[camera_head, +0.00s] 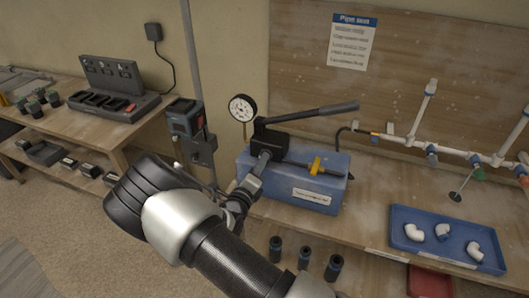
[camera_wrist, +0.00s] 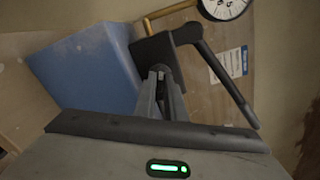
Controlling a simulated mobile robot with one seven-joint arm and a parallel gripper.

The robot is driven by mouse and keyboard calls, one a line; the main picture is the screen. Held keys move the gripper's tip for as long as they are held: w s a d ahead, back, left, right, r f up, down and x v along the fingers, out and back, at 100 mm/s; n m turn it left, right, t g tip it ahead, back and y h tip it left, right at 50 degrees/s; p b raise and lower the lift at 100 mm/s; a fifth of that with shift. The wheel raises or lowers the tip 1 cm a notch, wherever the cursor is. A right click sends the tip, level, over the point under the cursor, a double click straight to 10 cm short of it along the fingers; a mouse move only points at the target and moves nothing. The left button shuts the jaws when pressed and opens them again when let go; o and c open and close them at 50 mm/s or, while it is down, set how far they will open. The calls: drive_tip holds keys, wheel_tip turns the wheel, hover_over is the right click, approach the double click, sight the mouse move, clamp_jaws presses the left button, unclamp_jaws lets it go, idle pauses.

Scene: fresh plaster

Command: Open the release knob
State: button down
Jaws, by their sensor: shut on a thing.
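The hand pump is a blue tank (camera_head: 318,187) with a black pump head (camera_head: 268,135) and a long black lever (camera_head: 320,113). In the wrist view the blue tank (camera_wrist: 85,70) is at the left and the pump head (camera_wrist: 155,48) at upper middle. My gripper (camera_head: 262,161) reaches to the near left side of the pump head. In the wrist view my gripper (camera_wrist: 161,80) is shut on a small dark knob, the release knob (camera_wrist: 160,70), just below the head. The fingers hide most of it, so its turn cannot be told.
A pressure gauge (camera_head: 242,108) stands behind the pump. White pipework (camera_head: 450,150) and a blue tray (camera_head: 415,255) of white elbows are on the bench at right.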

drive_tip(key=n, duration=0.3)
drive_tip(key=shift+p, duration=0.3)
drive_tip(key=shift+n, duration=0.3)
drive_tip(key=shift+n+p, duration=0.45)
drive_tip(key=shift+n, duration=0.65)
drive_tip(key=c, duration=1.8)
unclamp_jaws()
drive_tip(key=shift+o, duration=0.2)
